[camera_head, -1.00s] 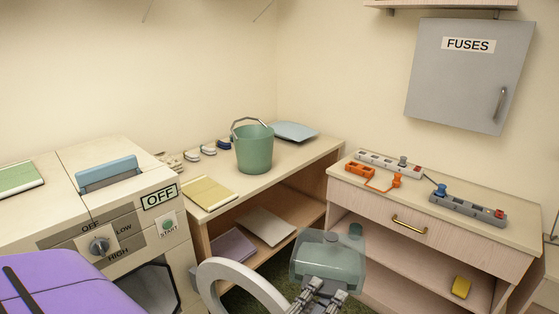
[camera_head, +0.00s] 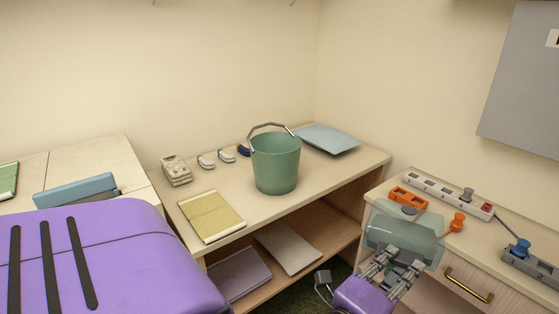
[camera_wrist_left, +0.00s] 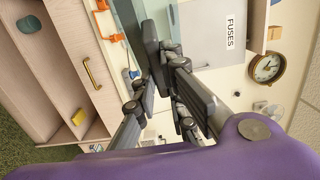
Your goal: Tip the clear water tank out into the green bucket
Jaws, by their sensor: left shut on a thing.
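The green bucket (camera_head: 275,165) stands upright on the low wooden bench, its metal handle raised at the back. The clear water tank (camera_head: 385,225) is a see-through, greenish box at the right in the head view. My left gripper (camera_head: 400,258) is shut on the tank and holds it up in front of the drawer cabinet's near left corner, to the right of and nearer than the bucket. In the left wrist view, the gripper fingers (camera_wrist_left: 168,62) show beside a greenish strip of the tank (camera_wrist_left: 129,22). How much water is inside cannot be told. My right gripper is not in view.
The bench (camera_head: 325,185) also carries a yellow-green book (camera_head: 211,215), small items and a blue tray (camera_head: 328,139). The drawer cabinet (camera_head: 520,285) bears an orange block (camera_head: 408,198) and power strips (camera_head: 440,193). A grey fuse box (camera_head: 525,85) hangs at right.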

